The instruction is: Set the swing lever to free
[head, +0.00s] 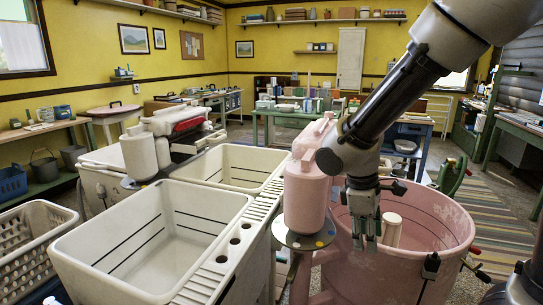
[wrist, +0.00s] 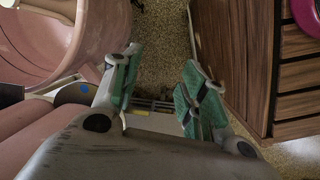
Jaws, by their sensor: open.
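A pink wringer washer has an open round tub (head: 455,245) and a pink wringer post (head: 306,195) at its left. A round plate (head: 303,240) with coloured dots sits under the post. In the wrist view, a blue dot (wrist: 84,88) shows on the dark plate at left, beside the pink tub (wrist: 40,45). I cannot tell which part is the swing lever.
A white double rinse tub (head: 150,240) stands left of the post, with a slatted rail (head: 240,235) along its edge. A pale laundry basket (head: 30,250) is at far left. Wood-grain drawers (wrist: 235,60) stand close on the wrist view's right. Speckled floor (wrist: 162,40) shows between the fingers.

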